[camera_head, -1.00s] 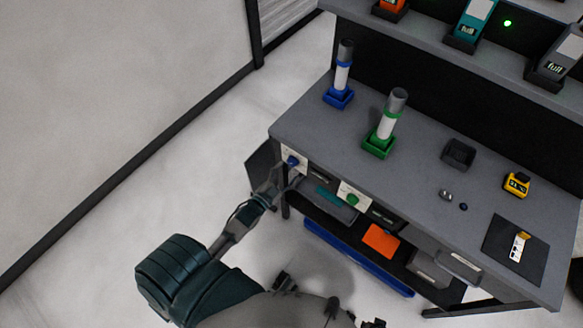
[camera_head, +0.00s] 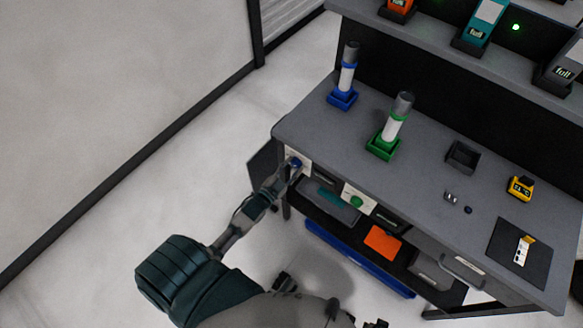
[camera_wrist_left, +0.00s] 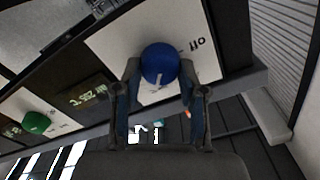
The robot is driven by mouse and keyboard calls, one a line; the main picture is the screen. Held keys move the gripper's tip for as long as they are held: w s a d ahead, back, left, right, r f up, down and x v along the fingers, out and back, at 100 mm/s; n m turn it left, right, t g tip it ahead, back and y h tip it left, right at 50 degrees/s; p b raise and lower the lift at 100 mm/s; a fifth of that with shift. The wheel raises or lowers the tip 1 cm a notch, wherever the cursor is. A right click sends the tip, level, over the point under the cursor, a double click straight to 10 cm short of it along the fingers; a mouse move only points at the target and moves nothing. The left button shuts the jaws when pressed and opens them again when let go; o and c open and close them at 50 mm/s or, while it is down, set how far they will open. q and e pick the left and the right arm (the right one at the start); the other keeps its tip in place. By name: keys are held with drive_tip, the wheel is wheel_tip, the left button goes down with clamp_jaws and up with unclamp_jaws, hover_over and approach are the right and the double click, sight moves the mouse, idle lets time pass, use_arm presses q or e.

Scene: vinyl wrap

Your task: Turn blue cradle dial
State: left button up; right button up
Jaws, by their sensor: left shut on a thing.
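The blue dial (camera_wrist_left: 160,64) is a round knob on a white panel (camera_wrist_left: 119,42) with "off" printed beside it, on the front of the bench. In the head view the blue dial (camera_head: 296,163) is at the bench's left front corner. My left gripper (camera_wrist_left: 158,88) has its fingers on either side of the dial and is shut on it. In the head view my left gripper (camera_head: 285,178) reaches up to the dial from below. The blue cradle (camera_head: 342,98) stands on the bench top holding an upright tube with a blue band.
A green dial (camera_head: 356,202) is right of the blue one; it also shows in the left wrist view (camera_wrist_left: 36,122). A green cradle (camera_head: 383,148) holds another tube. A black tray (camera_head: 463,156) and yellow device (camera_head: 520,187) stand on the bench top (camera_head: 425,185). Drawers lie below.

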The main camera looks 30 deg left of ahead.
use_arm(q)
drive_tip(key=shift+s+f, duration=0.15)
drive_tip(key=shift+f, duration=0.3)
drive_tip(key=shift+a+f, duration=0.1)
idle(0.8)
drive_tip(key=o, duration=1.2)
drive_tip(key=shift+c, duration=0.2)
